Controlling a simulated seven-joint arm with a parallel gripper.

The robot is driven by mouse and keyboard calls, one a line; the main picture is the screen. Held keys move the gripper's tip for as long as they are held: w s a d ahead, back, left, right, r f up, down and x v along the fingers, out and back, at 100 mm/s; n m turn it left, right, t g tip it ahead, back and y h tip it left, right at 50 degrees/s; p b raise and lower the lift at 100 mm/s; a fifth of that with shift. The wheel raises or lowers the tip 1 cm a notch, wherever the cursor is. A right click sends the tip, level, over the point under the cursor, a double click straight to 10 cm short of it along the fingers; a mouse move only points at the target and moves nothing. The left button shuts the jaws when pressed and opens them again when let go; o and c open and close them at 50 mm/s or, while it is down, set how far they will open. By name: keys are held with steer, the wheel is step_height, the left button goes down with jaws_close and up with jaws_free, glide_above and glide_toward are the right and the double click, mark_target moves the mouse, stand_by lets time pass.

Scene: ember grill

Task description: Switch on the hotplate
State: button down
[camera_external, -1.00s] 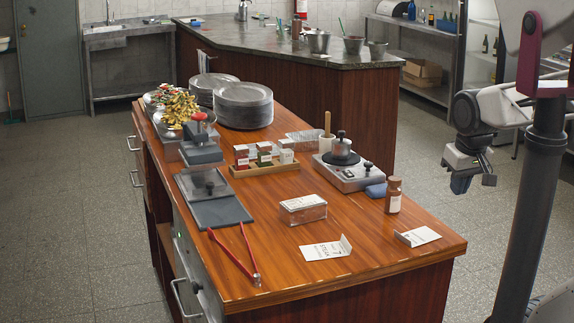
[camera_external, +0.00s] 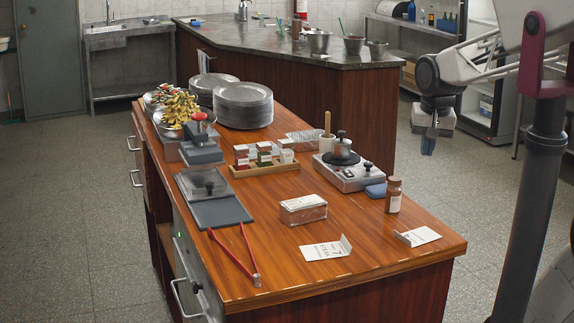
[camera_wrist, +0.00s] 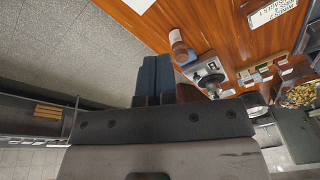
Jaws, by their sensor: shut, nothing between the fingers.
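The hotplate (camera_external: 345,178) is a small grey box with a dark round plate, near the right edge of the wooden counter. The hotplate also shows in the wrist view (camera_wrist: 212,74), beyond the fingers. My gripper (camera_external: 428,147) hangs in the air right of the counter, apart from the hotplate, pointing down. Its blue fingers (camera_wrist: 154,78) are shut together with nothing between them.
A brown bottle (camera_external: 393,196) and a blue sponge-like block (camera_external: 375,191) stand close to the hotplate. A spice tray (camera_external: 265,170), a clear box (camera_external: 303,209) and folded cards (camera_external: 326,248) are on the counter. The air between my gripper and the counter is clear.

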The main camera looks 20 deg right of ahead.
steer(key=w+m, duration=0.6)
steer(key=w, duration=1.2)
steer(key=m+g, duration=0.1)
steer(key=m, duration=0.6)
glide_above(349, 173)
steer(key=f, duration=0.4)
steer(key=shift+s, duration=0.2)
steer(key=shift+f, duration=0.2)
steer(key=f, duration=0.4)
steer(key=w+f, duration=0.1)
steer(key=f, duration=0.8)
steer(key=shift+w+f, duration=0.3)
steer(key=shift+f, duration=0.2)
steer(key=shift+s, duration=0.1)
steer(key=shift+s+r, duration=0.3)
steer(key=shift+s, duration=0.3)
